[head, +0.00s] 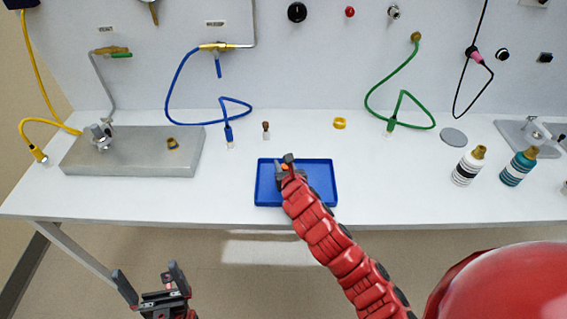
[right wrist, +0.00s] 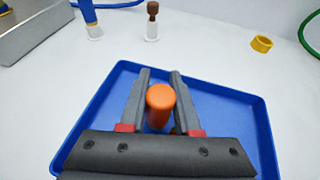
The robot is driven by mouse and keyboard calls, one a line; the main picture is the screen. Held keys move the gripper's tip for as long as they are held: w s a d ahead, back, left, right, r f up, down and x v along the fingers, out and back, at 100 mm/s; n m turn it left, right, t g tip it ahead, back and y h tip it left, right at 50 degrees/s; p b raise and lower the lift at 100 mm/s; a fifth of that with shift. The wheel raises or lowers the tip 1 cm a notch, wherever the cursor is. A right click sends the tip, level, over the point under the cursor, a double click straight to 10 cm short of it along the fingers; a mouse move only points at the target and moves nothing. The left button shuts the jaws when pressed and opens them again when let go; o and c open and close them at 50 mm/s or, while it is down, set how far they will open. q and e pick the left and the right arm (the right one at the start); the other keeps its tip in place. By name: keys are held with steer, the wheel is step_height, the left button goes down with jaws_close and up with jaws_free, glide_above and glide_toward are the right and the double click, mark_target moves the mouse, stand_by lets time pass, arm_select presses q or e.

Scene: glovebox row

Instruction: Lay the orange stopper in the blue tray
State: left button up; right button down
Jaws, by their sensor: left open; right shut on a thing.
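The blue tray (head: 322,183) lies on the white table, and it also fills the middle of the right wrist view (right wrist: 240,115). The orange stopper (right wrist: 160,103) sits between the fingers of my right gripper (right wrist: 161,85), which is shut on it. In the head view only a small bit of the stopper (head: 285,167) shows at my right gripper (head: 284,163). The stopper is over the inside of the tray; I cannot tell whether it touches the floor of the tray. My left gripper (head: 148,279) is open and empty, in front of the table edge and below it in the picture.
A brown-topped vial (head: 266,130) and a yellow ring (head: 339,123) stand behind the tray. A grey metal block (head: 132,150) is at left. Two bottles, one white-striped (head: 467,167) and one teal (head: 518,167), and a grey disc (head: 453,137) are at right. The table beside the tray is clear.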

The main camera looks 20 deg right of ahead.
steer(key=shift+f, duration=0.2)
steer(key=c, duration=0.6)
jaws_free()
steer(key=shift+r, duration=0.1)
